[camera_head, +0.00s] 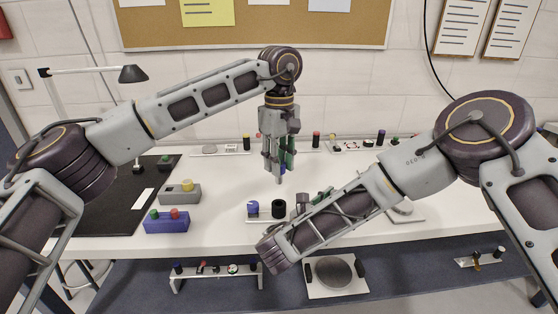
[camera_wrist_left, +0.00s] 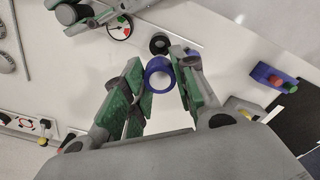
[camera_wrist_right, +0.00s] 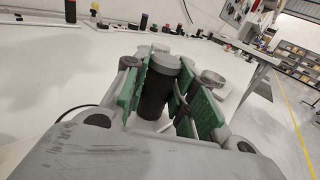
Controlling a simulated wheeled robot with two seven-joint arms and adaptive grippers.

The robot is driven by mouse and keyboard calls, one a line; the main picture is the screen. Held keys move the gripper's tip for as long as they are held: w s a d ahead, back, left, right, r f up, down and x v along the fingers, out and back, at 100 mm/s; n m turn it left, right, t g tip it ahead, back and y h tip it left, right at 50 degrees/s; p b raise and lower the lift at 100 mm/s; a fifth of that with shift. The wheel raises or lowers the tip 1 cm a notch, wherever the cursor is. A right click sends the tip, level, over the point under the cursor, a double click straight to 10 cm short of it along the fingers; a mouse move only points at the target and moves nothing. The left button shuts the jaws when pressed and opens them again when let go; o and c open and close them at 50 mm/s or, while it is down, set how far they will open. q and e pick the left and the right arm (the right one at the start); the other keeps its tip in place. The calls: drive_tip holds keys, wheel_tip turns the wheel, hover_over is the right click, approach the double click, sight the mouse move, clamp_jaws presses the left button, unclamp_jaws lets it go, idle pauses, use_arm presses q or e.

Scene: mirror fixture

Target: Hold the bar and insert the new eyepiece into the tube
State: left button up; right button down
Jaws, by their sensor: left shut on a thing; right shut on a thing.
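My left gripper (camera_head: 281,172) hangs above the table, shut on a short blue cylinder with a pale end, seemingly the new eyepiece (camera_wrist_left: 159,76). The eyepiece's blue end (camera_head: 282,180) shows at the fingertips in the head view. My right gripper (camera_wrist_right: 168,100) is shut on a black upright cylinder with a grey top, seemingly the bar (camera_wrist_right: 154,96). In the head view my right forearm hides much of that gripper. A black round open piece, possibly the tube (camera_head: 279,209), stands below and apart from the eyepiece; it also shows in the left wrist view (camera_wrist_left: 159,44).
Another blue cylinder with a pale top (camera_head: 252,207) stands beside the black piece. A blue block (camera_head: 166,226) and grey block (camera_head: 180,196) with coloured knobs sit left, near a black mat (camera_head: 110,205). Racks of small parts line the table's back. White table is free between.

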sight(279, 181)
use_arm(q)
drive_tip(key=shift+f, duration=2.8)
drive_tip(key=shift+f, duration=2.25)
idle(0.9)
drive_tip(key=o, duration=1.1)
drive_tip(key=shift+r, duration=0.1)
drive_tip(key=shift+r, duration=5.9)
